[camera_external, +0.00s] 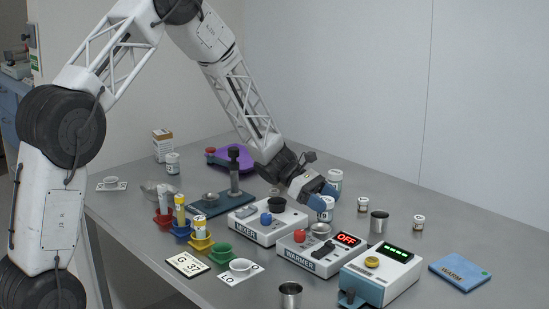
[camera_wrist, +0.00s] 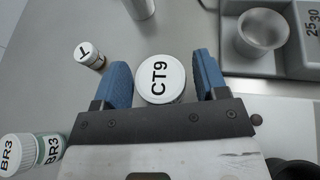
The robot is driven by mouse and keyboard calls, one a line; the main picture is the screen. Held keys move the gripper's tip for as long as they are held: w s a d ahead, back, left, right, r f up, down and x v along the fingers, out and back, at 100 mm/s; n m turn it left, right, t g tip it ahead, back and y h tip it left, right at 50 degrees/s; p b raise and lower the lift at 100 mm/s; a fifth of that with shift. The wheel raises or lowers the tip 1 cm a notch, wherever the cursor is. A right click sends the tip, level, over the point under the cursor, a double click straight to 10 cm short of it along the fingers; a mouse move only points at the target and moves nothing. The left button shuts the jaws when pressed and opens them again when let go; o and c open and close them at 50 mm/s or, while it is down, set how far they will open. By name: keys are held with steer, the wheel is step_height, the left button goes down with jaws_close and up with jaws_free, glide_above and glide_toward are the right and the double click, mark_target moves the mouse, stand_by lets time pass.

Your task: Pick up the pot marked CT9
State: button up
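The pot marked CT9 (camera_wrist: 160,79) shows in the wrist view as a round white lid with black letters, between the two blue fingers of my gripper (camera_wrist: 162,76). The fingers are open, one on each side, with a small gap on the right; contact on the left cannot be told. In the external view my gripper (camera_external: 320,190) points down behind the warmer. A white-lidded pot (camera_external: 326,210) partly hidden below the fingers appears to be CT9.
A pot marked BR3 (camera_wrist: 30,152) stands close at lower left in the wrist view, and a small pot marked T (camera_wrist: 90,55) at upper left. The warmer (camera_external: 308,256) and mixer (camera_external: 262,228) stand nearby.

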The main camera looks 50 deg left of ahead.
mark_target(325, 199)
steer(key=c, duration=0.7)
steer(key=shift+r, duration=0.1)
steer(key=shift+r, duration=4.9)
